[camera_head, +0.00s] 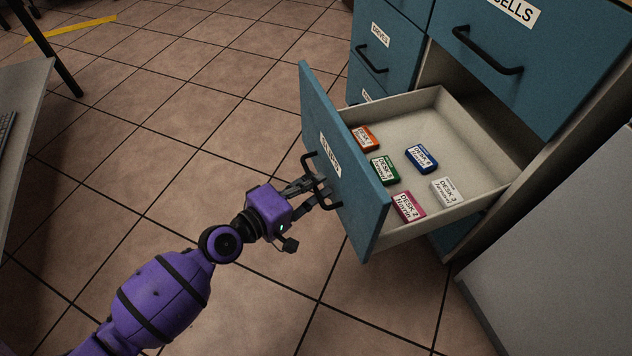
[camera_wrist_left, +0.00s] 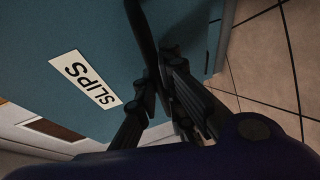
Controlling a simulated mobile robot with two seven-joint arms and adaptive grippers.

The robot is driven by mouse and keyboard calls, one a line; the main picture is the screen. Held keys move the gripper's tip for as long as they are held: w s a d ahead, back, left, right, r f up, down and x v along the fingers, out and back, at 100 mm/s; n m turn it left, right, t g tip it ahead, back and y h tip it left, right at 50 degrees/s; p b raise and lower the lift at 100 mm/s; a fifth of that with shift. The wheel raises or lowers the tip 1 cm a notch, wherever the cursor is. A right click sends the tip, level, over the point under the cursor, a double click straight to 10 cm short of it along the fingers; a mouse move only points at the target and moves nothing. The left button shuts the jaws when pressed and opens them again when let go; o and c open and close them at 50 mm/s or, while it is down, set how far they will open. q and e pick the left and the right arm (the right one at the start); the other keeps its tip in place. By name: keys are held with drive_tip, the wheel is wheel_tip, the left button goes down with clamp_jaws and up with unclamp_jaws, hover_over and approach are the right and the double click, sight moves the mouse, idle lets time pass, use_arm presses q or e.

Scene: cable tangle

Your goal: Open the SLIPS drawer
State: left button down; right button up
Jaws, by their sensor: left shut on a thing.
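The SLIPS drawer (camera_head: 346,170) is pulled well out of the teal cabinet, and its light inside shows. Its label reads SLIPS in the left wrist view (camera_wrist_left: 86,83). A black bar handle (camera_head: 318,182) is on the drawer front. My left gripper (camera_head: 318,192) is shut on this handle, with its fingers on either side of the bar; they also show in the left wrist view (camera_wrist_left: 168,98). Inside the drawer lie an orange block (camera_head: 365,138), a green block (camera_head: 384,170), a blue block (camera_head: 421,158), a white block (camera_head: 447,191) and a pink block (camera_head: 408,207). My right gripper is not in view.
Above the open drawer is a shut drawer labelled CELLS (camera_head: 530,70), with a black handle. Other teal drawers (camera_head: 385,50) stand to its left. A grey cabinet side (camera_head: 560,240) is at the right. A desk edge (camera_head: 28,130) is at the far left. The tiled floor between is clear.

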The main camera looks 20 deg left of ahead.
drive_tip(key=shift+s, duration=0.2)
use_arm(q)
drive_tip(key=c, duration=1.8)
unclamp_jaws()
drive_tip(key=shift+c, duration=0.2)
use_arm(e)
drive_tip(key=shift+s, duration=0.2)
use_arm(q)
drive_tip(key=shift+s, duration=0.1)
drive_tip(key=v, duration=1.2)
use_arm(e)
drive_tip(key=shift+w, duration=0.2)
